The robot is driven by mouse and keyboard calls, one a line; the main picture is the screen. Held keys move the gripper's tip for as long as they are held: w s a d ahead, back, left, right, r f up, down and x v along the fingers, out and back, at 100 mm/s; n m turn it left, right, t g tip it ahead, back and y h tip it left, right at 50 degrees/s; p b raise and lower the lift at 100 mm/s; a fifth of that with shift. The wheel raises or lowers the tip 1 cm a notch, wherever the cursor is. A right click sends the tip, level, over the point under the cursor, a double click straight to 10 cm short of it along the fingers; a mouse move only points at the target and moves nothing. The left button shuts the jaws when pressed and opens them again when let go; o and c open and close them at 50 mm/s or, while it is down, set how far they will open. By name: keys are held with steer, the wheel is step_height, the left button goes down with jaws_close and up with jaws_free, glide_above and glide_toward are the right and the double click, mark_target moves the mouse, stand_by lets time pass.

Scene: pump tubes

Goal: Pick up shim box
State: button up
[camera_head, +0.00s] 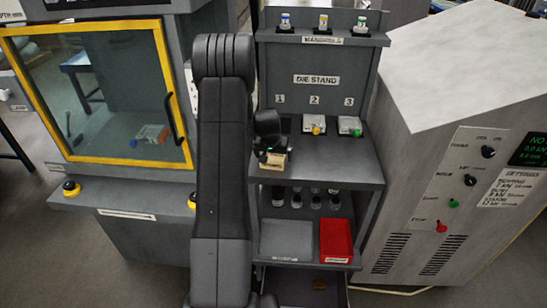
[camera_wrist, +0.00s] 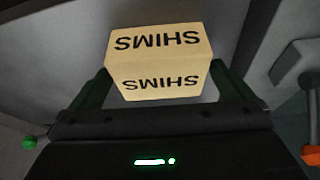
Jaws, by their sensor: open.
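The shim box (camera_wrist: 160,62) is a small cream block with "SHIMS" in black on two faces, upside down in the wrist view. In the head view the shim box (camera_head: 274,161) is at the front left of the die stand shelf, below label 1. My gripper (camera_wrist: 160,72) is open, with one dark finger at each side of the box. The fingertips are close to the box's sides; I cannot tell whether they touch it. In the head view my gripper (camera_head: 270,153) is just above and behind the box and hides part of it.
Two dies stand at labels 2 (camera_head: 314,125) and 3 (camera_head: 349,126). Below are several dark cylinders (camera_head: 315,199), a grey tray (camera_head: 287,240) and a red bin (camera_head: 336,240). A yellow-framed enclosure (camera_head: 100,95) stands left, a grey control cabinet (camera_head: 455,100) right. The shelf's front right is clear.

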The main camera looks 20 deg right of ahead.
steer(key=shift+w+d+f, duration=0.1)
steer(key=shift+w+f, duration=0.1)
steer(key=shift+f, duration=0.3)
steer(key=c, duration=1.1)
